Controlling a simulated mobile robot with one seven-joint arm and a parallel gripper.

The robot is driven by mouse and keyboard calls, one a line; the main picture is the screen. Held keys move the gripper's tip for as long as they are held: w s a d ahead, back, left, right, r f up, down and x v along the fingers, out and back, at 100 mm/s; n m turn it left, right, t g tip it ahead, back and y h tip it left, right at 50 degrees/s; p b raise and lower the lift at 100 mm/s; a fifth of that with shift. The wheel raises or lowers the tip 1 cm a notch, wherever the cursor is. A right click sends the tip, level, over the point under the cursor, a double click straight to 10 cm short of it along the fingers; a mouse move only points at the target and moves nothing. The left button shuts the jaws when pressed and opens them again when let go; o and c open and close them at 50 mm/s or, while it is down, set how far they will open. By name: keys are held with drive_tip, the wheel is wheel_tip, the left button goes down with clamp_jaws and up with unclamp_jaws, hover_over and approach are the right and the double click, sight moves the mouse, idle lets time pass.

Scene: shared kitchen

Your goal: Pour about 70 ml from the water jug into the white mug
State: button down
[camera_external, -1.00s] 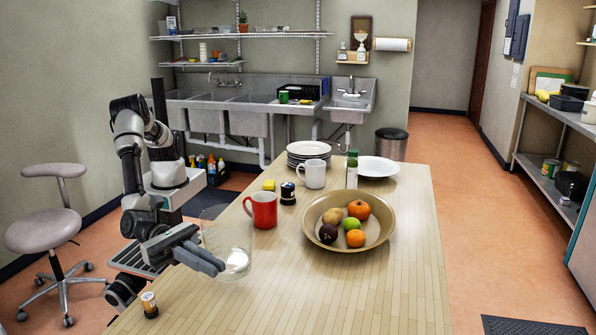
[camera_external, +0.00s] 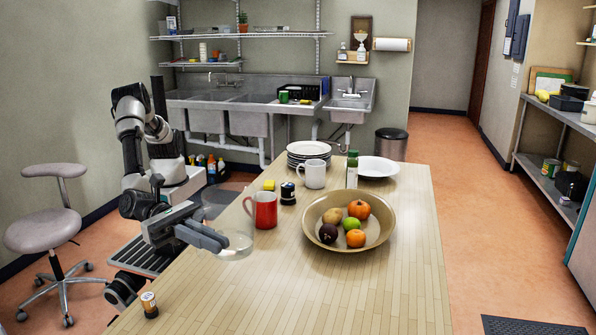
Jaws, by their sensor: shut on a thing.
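The water jug (camera_external: 239,243) is clear glass, so its outline is faint against the table and floor. My gripper (camera_external: 222,242) is shut on it at the table's left edge. The jug appears to be a little above the table top and roughly upright. The water level in it is hard to make out. The white mug (camera_external: 314,174) stands upright farther back on the table, in front of the stacked plates and to the right of and beyond the jug. The inside of the mug is not clearly visible.
A red mug (camera_external: 261,210) stands just beyond the jug.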

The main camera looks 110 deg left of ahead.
drive_tip(key=w+a+n+y+p, duration=0.3)
drive_tip(key=w+a+y, duration=0.2)
drive_tip(key=w+a, duration=0.7)
drive_tip(key=w+a+n+g+y+p, duration=0.1)
drive_tip(key=w+a+y, duration=0.3)
drive_tip(key=a, duration=0.9)
drive_tip(key=w+a+f+n+g+y+p, duration=0.1)
drive_tip(key=w+a+n+y+p, duration=0.2)
drive_tip(key=a, duration=1.1)
drive_tip(key=w+a+f+n+g+y+p, duration=0.1)
drive_tip(key=w+a+n+y, duration=0.3)
drive_tip(key=a, duration=1)
drive_tip(key=shift+w+a+f+g+y+p, duration=0.15)
drive_tip(key=shift+w+g+y+p, duration=0.25)
drive_tip(key=shift+w+y+p, duration=0.25)
drive_tip(key=shift+a+n, duration=0.1)
drive_tip(key=shift+n, duration=0.3)
drive_tip(key=s+a+r+n+b, duration=0.5)
drive_tip(key=s+a+r+n, duration=0.2)
drive_tip(key=n, duration=0.4)
drive_tip(key=shift+a+r+b, duration=0.15)
drive_tip(key=shift+r+b, duration=0.25)
drive_tip(key=shift+r, duration=0.15)
drive_tip(key=shift+s+a+r+n, duration=0.15)
drive_tip(key=shift+a+n, duration=0.1)
drive_tip(key=shift+n, duration=0.25)
